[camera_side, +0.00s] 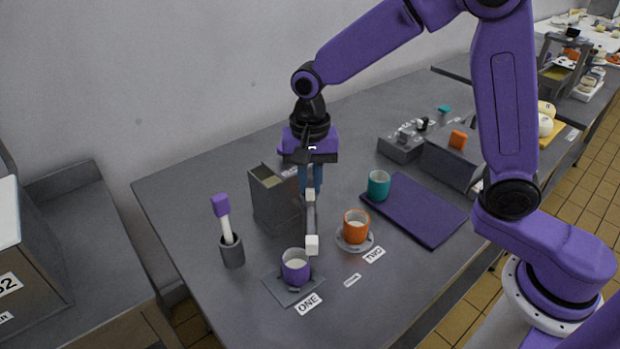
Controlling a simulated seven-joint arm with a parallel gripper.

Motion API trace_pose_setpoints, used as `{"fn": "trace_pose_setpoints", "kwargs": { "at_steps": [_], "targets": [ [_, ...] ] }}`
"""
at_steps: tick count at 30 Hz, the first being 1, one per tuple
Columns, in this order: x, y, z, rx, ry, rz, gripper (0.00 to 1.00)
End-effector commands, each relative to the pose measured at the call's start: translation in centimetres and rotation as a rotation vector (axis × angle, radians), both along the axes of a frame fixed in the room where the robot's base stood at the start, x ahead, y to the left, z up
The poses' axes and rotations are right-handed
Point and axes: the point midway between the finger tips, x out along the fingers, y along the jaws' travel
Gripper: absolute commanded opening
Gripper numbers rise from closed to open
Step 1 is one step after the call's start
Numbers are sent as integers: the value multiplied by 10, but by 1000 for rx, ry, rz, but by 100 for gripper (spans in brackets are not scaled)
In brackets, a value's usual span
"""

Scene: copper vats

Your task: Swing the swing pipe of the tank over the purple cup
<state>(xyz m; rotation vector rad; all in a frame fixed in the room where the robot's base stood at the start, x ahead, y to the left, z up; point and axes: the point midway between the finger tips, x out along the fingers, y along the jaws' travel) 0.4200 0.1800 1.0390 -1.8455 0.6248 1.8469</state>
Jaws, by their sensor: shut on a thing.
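The grey box-shaped tank (275,203) stands left of the middle of the table. Its swing pipe (310,218) is grey and points toward the front, with a white block at its front end. In the picture that end lies just above and right of the purple cup (295,268), between it and the orange cup (355,227). The purple cup stands on a grey square plate (272,287) by the label ONE. My gripper (311,188) points down beside the tank and is shut on the swing pipe near its back end. The exact grip is partly hidden.
The orange cup stands on a round saucer (371,241) by the label TWO. A teal cup (378,186) stands at the edge of a dark mat (430,212). A purple-handled brush (223,215) stands in a grey holder (232,252) at left. Grey equipment (402,145) stands behind.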

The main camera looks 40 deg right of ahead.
Motion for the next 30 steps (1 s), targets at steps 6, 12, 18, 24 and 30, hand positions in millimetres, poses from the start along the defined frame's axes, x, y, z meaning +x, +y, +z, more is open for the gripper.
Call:
{"fn": "trace_pose_setpoints", "kwargs": {
  "at_steps": [6,12,18,24,30],
  "targets": [
    [1,0,1,1,-3,-160,0],
    [1,0,1,0,-3,-257,0],
    [1,-1,1,0,-3,-310,0],
    [1,-1,1,1,-3,-326,0],
    [1,-1,1,1,-3,-328,0]
  ]
}}
